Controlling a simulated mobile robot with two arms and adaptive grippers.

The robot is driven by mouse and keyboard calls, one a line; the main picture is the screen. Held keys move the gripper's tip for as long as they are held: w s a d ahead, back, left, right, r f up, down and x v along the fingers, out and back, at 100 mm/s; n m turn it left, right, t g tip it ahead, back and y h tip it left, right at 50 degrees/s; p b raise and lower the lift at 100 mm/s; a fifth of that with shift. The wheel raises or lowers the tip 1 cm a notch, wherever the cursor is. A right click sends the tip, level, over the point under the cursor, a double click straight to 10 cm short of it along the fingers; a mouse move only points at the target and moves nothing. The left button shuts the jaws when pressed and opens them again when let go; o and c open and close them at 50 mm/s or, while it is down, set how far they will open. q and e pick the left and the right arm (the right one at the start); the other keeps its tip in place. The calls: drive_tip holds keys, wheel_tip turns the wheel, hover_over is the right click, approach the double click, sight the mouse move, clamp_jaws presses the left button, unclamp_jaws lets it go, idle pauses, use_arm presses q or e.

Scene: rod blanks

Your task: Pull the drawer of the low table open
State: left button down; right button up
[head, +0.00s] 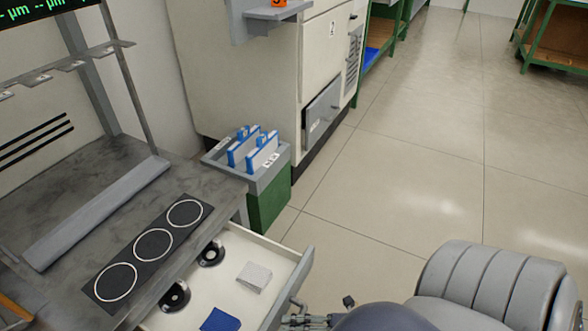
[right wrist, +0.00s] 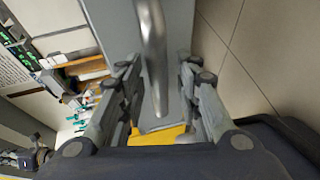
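The low table (head: 75,190) with a dark grey top is at the left of the head view. Its white drawer (head: 234,245) stands pulled out, with its inside showing. The grey drawer front (head: 302,272) carries a metal bar handle (head: 297,303), which also shows large in the right wrist view (right wrist: 153,50). My right gripper (right wrist: 160,75) has its fingers on both sides of the handle, with visible gaps between fingers and bar. In the head view it shows partly at the bottom edge (head: 308,320).
A green-and-grey bin (head: 268,205) with blue-edged panels stands beyond the table.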

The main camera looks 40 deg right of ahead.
drive_tip(key=shift+s+d, duration=0.1)
drive_tip(key=shift+d, duration=0.05)
drive_tip(key=v, duration=1.1)
drive_tip(key=shift+s+d+r, duration=0.2)
drive_tip(key=shift+s, duration=0.1)
